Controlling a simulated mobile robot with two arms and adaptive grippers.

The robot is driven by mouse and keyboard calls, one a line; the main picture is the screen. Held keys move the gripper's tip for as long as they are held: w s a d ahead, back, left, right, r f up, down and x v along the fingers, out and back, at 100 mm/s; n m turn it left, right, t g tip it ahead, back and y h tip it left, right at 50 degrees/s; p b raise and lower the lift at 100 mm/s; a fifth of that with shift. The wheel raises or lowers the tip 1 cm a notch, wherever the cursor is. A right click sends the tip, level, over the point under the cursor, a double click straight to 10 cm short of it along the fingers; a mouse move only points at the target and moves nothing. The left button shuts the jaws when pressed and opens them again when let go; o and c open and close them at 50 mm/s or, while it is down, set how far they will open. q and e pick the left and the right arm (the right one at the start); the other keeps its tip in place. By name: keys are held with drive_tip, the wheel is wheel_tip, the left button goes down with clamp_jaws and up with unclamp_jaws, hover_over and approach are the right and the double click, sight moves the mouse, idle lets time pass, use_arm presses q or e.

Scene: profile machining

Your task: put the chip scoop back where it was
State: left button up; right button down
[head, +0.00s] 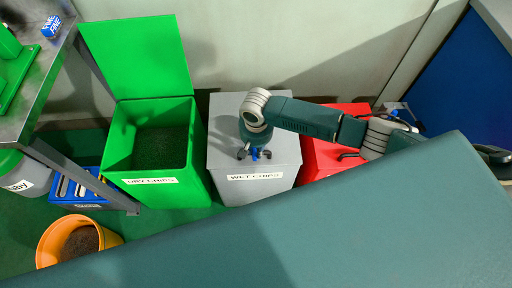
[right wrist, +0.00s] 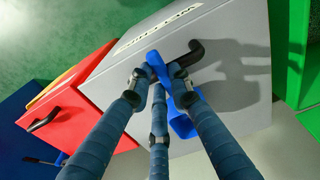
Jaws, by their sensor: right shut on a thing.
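The chip scoop is a small blue tool; in the head view only a bit of its blue (head: 259,154) shows at my right gripper. My right gripper (head: 254,155) is over the grey bin labelled WET CHIPS (head: 225,159), whose lid is closed. In the right wrist view the fingers of my right gripper (right wrist: 156,82) are closed around the blue scoop (right wrist: 182,122), beside the bin's black handle. I cannot tell whether the scoop touches the bin. My left gripper does not show.
The green DRY CHIPS bin (head: 199,165) stands open at left, with dark chips inside. A red bin (head: 318,160) with a black handle stands right of the grey one. An orange bucket (head: 49,238) of chips is on the floor. A metal table (head: 40,88) is at far left.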

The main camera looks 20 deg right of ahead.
drive_tip(key=shift+f, duration=0.2)
drive_tip(key=c, duration=1.6)
unclamp_jaws()
drive_tip(key=shift+r, duration=0.1)
drive_tip(key=r, duration=1.3)
drive_tip(key=shift+s+p, duration=0.3)
drive_tip(key=shift+a, duration=0.1)
